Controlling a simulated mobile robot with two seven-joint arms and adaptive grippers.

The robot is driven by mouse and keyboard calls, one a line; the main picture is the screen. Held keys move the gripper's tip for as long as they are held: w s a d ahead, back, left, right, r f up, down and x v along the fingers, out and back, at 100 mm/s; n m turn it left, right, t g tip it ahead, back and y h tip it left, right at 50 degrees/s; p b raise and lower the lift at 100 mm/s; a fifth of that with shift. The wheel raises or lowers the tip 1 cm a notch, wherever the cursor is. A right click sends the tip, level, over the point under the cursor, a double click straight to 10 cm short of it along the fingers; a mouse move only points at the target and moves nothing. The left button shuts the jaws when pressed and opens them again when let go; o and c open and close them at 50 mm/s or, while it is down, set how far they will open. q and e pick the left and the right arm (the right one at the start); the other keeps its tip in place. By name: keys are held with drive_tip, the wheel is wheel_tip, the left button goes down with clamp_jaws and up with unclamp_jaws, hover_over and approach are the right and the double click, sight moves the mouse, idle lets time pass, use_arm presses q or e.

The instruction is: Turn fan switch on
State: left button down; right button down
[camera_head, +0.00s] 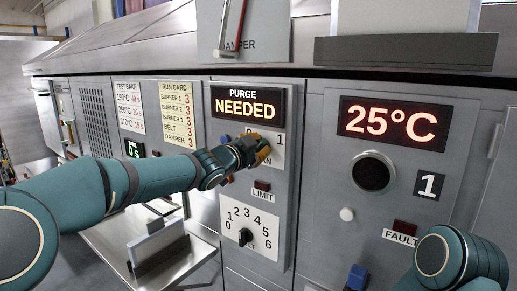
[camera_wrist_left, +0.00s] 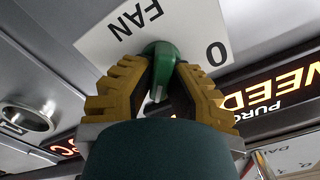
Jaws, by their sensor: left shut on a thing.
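The fan switch is a green knob (camera_wrist_left: 163,62) with a white mark, on a white plate (camera_wrist_left: 105,45) lettered FAN, with a 0 at one side. In the head view the plate (camera_head: 274,148) shows a 1 at its right, and the knob is mostly hidden behind my gripper. My left gripper (camera_head: 250,150) is shut on the knob. In the left wrist view its two ochre fingers (camera_wrist_left: 161,75) press on both sides of it. I cannot tell which number the white mark points at. My right arm shows at the lower right; its gripper is out of view.
A PURGE NEEDED display (camera_head: 246,107) is above the switch. Below are a LIMIT lamp (camera_head: 262,186) and a 0 to 6 dial (camera_head: 246,236). A 25°C display (camera_head: 394,122) is at the right. A metal shelf (camera_head: 115,232) juts out below my left arm.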

use_arm(q)
drive_tip(key=shift+r, duration=0.1)
idle(0.4)
drive_tip(key=c, duration=0.9)
unclamp_jaws()
drive_tip(key=shift+c, duration=0.2)
drive_tip(key=v, duration=1.2)
